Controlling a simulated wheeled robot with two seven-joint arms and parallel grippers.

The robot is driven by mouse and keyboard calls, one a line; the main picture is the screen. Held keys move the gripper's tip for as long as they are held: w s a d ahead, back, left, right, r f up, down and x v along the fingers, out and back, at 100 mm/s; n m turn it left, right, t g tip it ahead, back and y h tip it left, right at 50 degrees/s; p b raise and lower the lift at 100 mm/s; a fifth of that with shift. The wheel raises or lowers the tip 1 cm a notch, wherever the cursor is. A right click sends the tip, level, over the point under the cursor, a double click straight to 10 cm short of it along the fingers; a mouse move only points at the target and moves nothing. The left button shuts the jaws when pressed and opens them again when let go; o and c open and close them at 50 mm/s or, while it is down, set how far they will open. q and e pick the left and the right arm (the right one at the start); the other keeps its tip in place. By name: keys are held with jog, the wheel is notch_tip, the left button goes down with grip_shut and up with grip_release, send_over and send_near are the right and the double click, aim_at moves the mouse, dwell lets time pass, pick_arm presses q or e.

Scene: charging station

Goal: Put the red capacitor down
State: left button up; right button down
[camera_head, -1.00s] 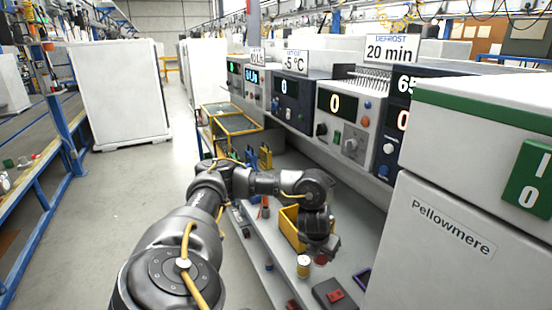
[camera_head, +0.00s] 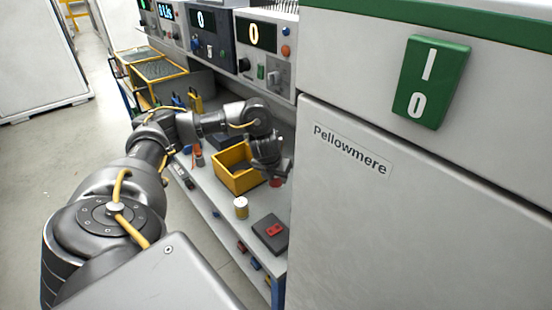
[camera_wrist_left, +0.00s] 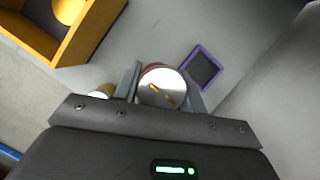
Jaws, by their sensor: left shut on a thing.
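My left gripper (camera_head: 273,172) is over the workbench shelf (camera_head: 215,188), just right of the yellow bin. It is shut on the red capacitor (camera_head: 277,183), of which only a small red part shows below the fingers in the head view. In the left wrist view the capacitor's round silver top (camera_wrist_left: 160,88), with two brass terminals and a red edge, sits between the fingers (camera_wrist_left: 162,85). I cannot tell whether its base touches the shelf. My right gripper is not in view.
A yellow bin (camera_head: 226,180) stands left of the gripper. A yellow-and-white cylinder (camera_head: 241,208) and a dark box with a red part (camera_head: 264,240) are nearer. A purple-edged square (camera_wrist_left: 213,54) lies beside the capacitor. The Pellowmere cabinet (camera_head: 400,220) walls off the right.

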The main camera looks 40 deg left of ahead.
pick_arm(q)
jog(key=w+a+f+b, duration=0.1)
jog(key=w+f, duration=0.1)
jog(key=w, duration=0.1)
jog(key=w+a+f+b, duration=0.1)
jog(key=w+f+b, duration=0.1)
jog(key=w+f, duration=0.1)
jog(key=w+a+f+b, duration=0.1)
jog(key=w+f+b, duration=0.1)
jog(key=f, duration=0.1)
jog(key=shift+w+a, duration=0.4)
jog(key=shift+w+a+b, duration=0.2)
jog(key=shift+w+b, duration=0.1)
jog(key=shift+b, duration=0.05)
jog(key=f+b, duration=0.1)
jog(key=f, duration=0.1)
jog(key=f+b, duration=0.1)
jog(key=f, duration=0.1)
jog(key=shift+w, duration=0.2)
jog(key=shift+r, duration=0.15)
jog(key=o, duration=0.9)
jog(key=shift+o, duration=0.5)
